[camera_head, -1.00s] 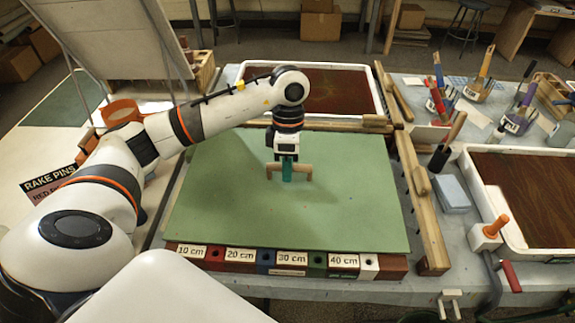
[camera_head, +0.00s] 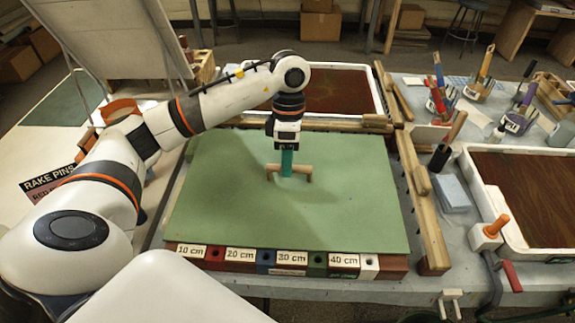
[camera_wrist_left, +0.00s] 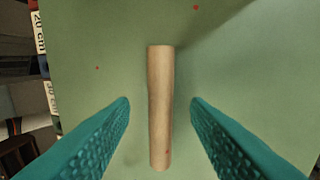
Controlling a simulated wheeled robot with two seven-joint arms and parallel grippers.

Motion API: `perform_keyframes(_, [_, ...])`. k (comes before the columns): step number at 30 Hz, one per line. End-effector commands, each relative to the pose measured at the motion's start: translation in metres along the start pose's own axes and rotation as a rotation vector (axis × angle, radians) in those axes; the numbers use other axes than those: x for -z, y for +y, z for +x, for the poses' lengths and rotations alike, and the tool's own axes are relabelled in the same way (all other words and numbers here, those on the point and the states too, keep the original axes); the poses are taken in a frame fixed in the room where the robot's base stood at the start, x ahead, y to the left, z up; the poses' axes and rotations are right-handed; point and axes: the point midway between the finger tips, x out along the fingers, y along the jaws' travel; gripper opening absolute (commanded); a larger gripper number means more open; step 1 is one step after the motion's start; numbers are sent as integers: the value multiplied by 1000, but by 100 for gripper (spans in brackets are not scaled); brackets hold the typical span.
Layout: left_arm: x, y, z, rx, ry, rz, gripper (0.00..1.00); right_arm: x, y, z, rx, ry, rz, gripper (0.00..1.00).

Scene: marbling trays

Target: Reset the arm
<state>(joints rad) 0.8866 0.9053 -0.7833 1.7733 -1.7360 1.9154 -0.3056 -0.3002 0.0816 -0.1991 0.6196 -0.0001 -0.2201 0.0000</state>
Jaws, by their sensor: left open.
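My left arm reaches in from the left in the head view. Its gripper (camera_head: 287,166) points down over the green board (camera_head: 350,215). A wooden handle (camera_head: 273,174) shaped like a small bridge stands on the board just below the fingers. In the left wrist view the teal fingers (camera_wrist_left: 159,104) are spread apart, one on each side of the handle (camera_wrist_left: 160,110), with a gap on both sides. The gripper is open and empty. My right gripper is not in view.
A ruler strip (camera_head: 240,254) with centimetre labels runs along the board's front edge. A wooden rail (camera_head: 420,200) borders the right side. A tray of dark reddish liquid (camera_head: 335,92) lies behind, another (camera_head: 530,190) at the right. Pots with brushes (camera_head: 479,88) stand at the back right.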

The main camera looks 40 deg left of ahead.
Motion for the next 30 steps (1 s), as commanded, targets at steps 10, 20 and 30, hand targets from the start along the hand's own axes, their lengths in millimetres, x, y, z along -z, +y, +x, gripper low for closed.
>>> perform_keyframes(10, [0, 0, -76, 6, 2, -1, 43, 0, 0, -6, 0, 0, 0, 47])
perform_keyframes(20, [0, 0, -95, 0, 0, 0, 43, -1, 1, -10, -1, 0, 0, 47])
perform_keyframes(30, [0, 8, -137, 1, 1, 0, 43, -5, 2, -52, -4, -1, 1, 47])
